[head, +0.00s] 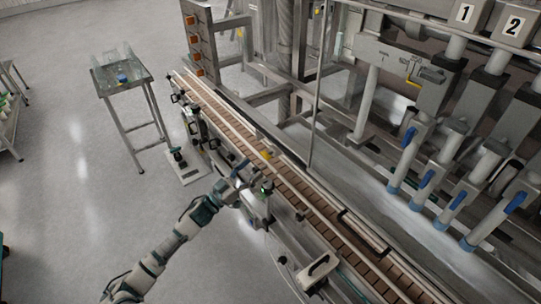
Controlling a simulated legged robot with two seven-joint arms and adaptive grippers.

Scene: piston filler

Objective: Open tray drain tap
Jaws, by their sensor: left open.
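The drip tray (400,205) is a long pale metal tray beneath the filling nozzles, right of the conveyor. My right gripper is not in view.
The slatted conveyor (320,205) runs diagonally between my left arm and the tray. Blue-handled nozzles (408,140) hang at the right. A control post with orange buttons (195,40) stands at the back.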

